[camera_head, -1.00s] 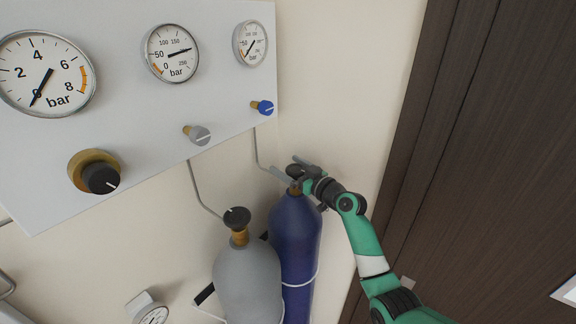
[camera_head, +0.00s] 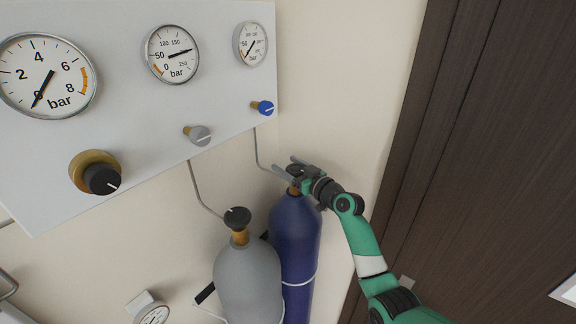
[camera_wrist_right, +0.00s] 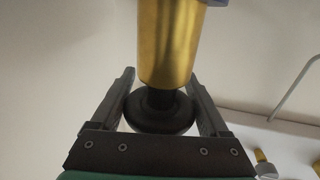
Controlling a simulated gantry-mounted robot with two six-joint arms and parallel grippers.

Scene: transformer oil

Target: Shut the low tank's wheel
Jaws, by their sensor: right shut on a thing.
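The blue tank (camera_head: 295,235) stands to the right of the grey tank (camera_head: 247,283). The small right gauge (camera_head: 250,44) has its needle low, near its orange band; the middle gauge (camera_head: 172,54) reads much higher. My right gripper (camera_head: 286,166) is at the top of the blue tank, shut on its dark wheel (camera_wrist_right: 160,112). In the right wrist view the fingers lie on either side of the wheel, below the brass valve neck (camera_wrist_right: 168,45). The grey tank's black wheel (camera_head: 237,217) is free. My left gripper is not in view.
Above the tanks is a white panel (camera_head: 120,30) with a large gauge (camera_head: 47,76), a black knob (camera_head: 102,179), a grey knob (camera_head: 200,135) and a blue knob (camera_head: 265,108). Thin pipes run down from it close to the wheels. A dark wooden door (camera_head: 490,150) is at right.

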